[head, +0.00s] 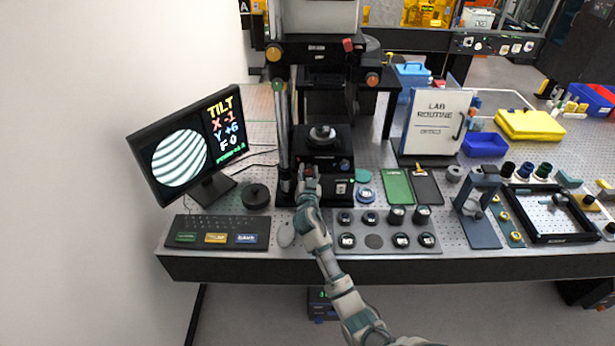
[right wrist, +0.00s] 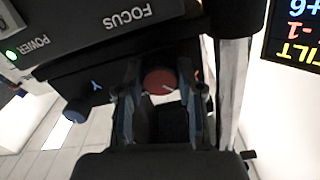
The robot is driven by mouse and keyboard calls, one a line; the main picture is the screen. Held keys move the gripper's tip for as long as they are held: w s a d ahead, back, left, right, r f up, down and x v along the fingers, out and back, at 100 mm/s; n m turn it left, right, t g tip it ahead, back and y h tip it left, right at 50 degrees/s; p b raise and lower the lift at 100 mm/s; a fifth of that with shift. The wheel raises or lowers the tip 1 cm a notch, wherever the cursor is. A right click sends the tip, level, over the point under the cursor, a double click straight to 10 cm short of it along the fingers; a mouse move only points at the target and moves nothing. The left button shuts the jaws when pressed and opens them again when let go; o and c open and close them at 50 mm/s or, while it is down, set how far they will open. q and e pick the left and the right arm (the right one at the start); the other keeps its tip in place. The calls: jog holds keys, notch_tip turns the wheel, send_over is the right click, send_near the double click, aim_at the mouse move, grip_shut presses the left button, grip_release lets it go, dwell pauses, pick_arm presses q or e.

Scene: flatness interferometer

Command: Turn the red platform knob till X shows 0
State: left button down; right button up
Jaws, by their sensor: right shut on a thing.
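The red platform knob (right wrist: 160,80) sits between the two fingers of my right gripper (right wrist: 160,88), which are shut on it in the right wrist view. In the head view my right gripper (head: 309,178) is at the front of the black interferometer base (head: 338,190), mostly covering the knob. The monitor (head: 185,146) at the left shows TILT, X -1, Y +6 and F 0 beside a disc of curved stripes. Part of that readout (right wrist: 292,30) shows upside down in the right wrist view. My left gripper is not in view.
A blue knob (right wrist: 96,86) marked Y is close beside one finger. A metal post (right wrist: 232,90) stands on the other side.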

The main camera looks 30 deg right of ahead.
jog(key=shift+a+f+m+b, duration=0.1)
jog(key=shift+f+m+b, duration=0.25)
jog(key=shift+m+b, duration=0.7)
jog(key=shift+r+m, duration=0.15)
jog(key=shift+m, duration=0.2)
jog(key=shift+r, duration=0.1)
jog(key=o, duration=1.2)
jog(key=shift+c, duration=0.2)
jog(key=shift+s, duration=0.1)
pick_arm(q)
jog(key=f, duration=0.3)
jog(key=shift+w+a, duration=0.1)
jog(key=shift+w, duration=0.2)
pick_arm(e)
jog(key=v, duration=1.2)
